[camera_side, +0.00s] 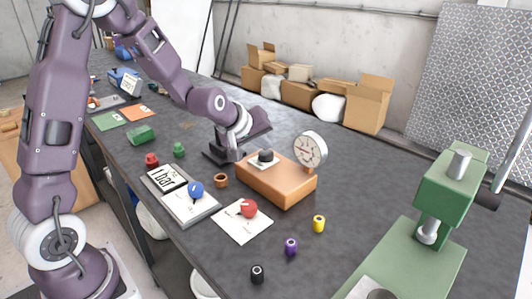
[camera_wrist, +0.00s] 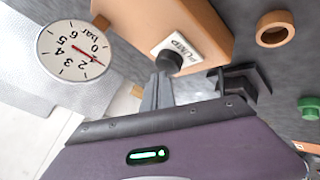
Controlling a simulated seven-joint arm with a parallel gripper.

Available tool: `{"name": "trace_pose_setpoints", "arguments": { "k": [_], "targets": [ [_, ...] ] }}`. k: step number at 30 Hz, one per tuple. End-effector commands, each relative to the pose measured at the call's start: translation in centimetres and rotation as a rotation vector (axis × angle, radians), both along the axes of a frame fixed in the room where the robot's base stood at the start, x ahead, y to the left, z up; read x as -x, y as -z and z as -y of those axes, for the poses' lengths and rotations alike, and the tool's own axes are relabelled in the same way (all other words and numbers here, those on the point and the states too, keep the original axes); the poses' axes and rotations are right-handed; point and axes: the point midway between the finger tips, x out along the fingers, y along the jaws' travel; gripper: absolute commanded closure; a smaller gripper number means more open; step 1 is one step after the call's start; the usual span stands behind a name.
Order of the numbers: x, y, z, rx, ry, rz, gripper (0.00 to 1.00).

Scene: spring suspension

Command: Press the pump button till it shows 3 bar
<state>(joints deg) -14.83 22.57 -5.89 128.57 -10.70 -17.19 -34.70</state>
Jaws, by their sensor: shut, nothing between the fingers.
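The pump is an orange-brown block (camera_side: 285,188) with a black button (camera_side: 266,155) on a white label plate. In the wrist view the black button (camera_wrist: 172,60) stands beside the word PUMP. A round white gauge (camera_side: 310,150) stands on the block's far side; in the wrist view the gauge (camera_wrist: 73,50) shows upside down. Its red needle lies in the low part of the scale, near 1 bar; the exact reading is hard to tell. My gripper (camera_wrist: 165,78) is shut and empty, its tips close to the button; I cannot tell whether they touch it.
A red knob (camera_side: 249,208) sits on a white plate in front. Small coloured cylinders stand nearby. A green press (camera_side: 447,190) stands at right. A brown ring (camera_side: 221,180) lies beside the block.

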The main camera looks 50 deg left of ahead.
Motion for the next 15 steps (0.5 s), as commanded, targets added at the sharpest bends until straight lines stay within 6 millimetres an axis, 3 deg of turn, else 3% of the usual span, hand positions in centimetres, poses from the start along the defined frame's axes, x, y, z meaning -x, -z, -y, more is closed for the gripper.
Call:
{"name": "trace_pose_setpoints", "arguments": {
  "k": [15],
  "targets": [
    [-0.02,0.51,0.0,-0.001,0.001,0.0,1.0]
  ]
}}
